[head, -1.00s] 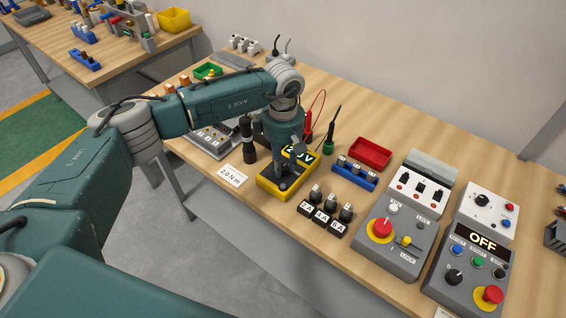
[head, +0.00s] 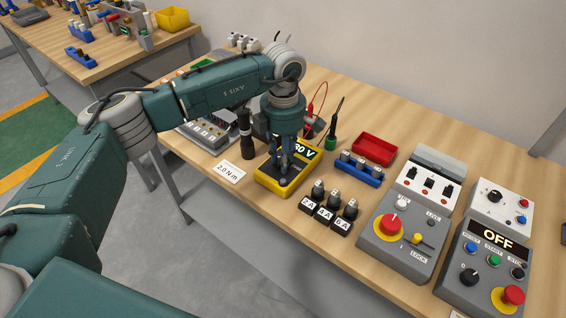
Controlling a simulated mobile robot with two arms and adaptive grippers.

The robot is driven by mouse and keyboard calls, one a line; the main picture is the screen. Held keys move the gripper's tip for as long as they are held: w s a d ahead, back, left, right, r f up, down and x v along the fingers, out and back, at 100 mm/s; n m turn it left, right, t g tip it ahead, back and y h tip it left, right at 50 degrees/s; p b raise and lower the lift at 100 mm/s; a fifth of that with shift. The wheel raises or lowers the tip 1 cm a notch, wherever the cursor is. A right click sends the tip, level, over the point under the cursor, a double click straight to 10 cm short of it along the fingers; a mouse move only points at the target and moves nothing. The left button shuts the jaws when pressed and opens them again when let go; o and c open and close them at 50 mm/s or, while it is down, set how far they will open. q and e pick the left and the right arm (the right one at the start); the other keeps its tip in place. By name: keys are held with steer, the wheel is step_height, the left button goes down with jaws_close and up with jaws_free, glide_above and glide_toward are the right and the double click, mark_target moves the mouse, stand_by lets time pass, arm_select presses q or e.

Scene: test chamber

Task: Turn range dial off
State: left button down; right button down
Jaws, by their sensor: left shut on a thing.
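The yellow multimeter (head: 268,186) lies on the wooden bench, with its display (head: 304,152) partly hidden behind my gripper; the visible digits end in "0 V". My left gripper (head: 284,180) points straight down over the meter's dark face, shut on the range dial, which is mostly hidden between the fingers. I cannot read the dial's position. My right gripper is not in the head view.
A card reading "2.0 N m" (head: 231,172) and a black-handled tool (head: 246,135) are left of the meter. Fuse blocks (head: 325,219), a blue rack (head: 358,175) and a red tray (head: 375,149) stand to its right. Control boxes (head: 405,240) fill the right side.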

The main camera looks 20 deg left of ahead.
arm_select(q)
steer(key=n+b, duration=0.1)
steer(key=n, duration=0.1)
steer(key=shift+n, duration=0.3)
steer(key=shift+n+b, duration=0.65)
steer(key=shift+n, duration=0.35)
steer(key=shift+r, duration=0.1)
steer(key=c, duration=1.4)
jaws_free()
step_height(320, 180, up, 12)
